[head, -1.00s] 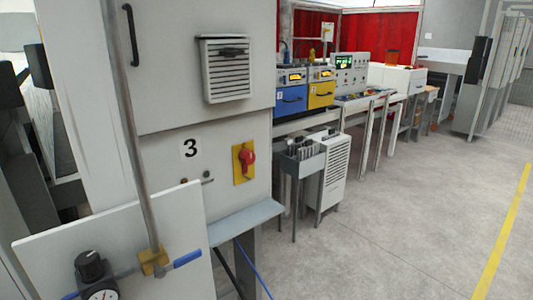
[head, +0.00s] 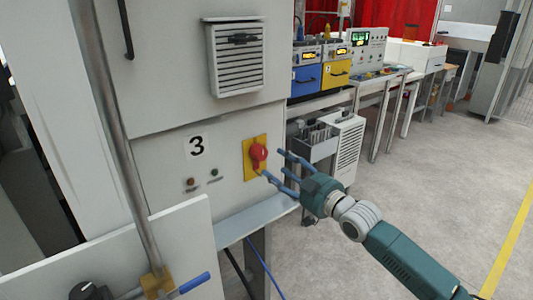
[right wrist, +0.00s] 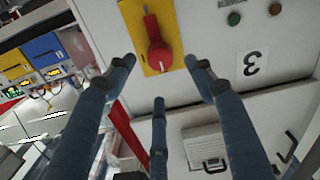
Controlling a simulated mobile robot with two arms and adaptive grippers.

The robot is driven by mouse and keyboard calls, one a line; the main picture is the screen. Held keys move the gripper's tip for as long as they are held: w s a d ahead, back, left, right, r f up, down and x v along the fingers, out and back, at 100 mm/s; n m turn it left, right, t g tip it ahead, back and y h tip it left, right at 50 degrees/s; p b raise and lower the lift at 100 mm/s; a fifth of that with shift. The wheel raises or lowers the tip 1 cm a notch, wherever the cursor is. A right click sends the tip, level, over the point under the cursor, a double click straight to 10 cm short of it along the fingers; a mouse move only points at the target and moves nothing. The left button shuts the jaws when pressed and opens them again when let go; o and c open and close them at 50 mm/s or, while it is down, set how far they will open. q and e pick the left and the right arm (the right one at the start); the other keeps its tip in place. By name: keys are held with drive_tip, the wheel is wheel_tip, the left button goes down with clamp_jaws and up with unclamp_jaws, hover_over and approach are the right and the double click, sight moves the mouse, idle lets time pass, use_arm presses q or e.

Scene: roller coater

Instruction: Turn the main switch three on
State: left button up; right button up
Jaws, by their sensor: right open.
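The main switch three is a red rotary knob (head: 258,155) on a yellow plate (head: 249,168), set on the white cabinet panel right of the label "3" (head: 196,146). In the right wrist view the red knob (right wrist: 158,57) is near the top centre, with its handle lying along the plate. My right gripper (head: 277,170) is open and empty, just right of the knob. Its blue fingers spread toward the knob, apart from it in the right wrist view. My left gripper is not in view.
Two small buttons, one brownish (head: 191,184) and one green (head: 214,173), sit below the label. A grey ledge (head: 255,222) juts out below the panel. A vertical pipe (head: 125,150) and a blue-handled valve (head: 194,283) stand at the left. The floor at the right is clear.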

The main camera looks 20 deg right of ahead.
sight(263, 156)
drive_tip(key=p+x, duration=0.1)
drive_tip(key=x, duration=0.6)
drive_tip(key=shift+w+f+p, duration=0.1)
drive_tip(key=shift+w+p, duration=0.15)
drive_tip(key=shift+p, duration=0.05)
drive_tip(key=shift+w+a, duration=0.2)
drive_tip(key=shift+w, duration=0.2)
drive_tip(key=c, duration=1.1)
drive_tip(key=shift+f, duration=0.1)
drive_tip(key=shift+c, duration=0.2)
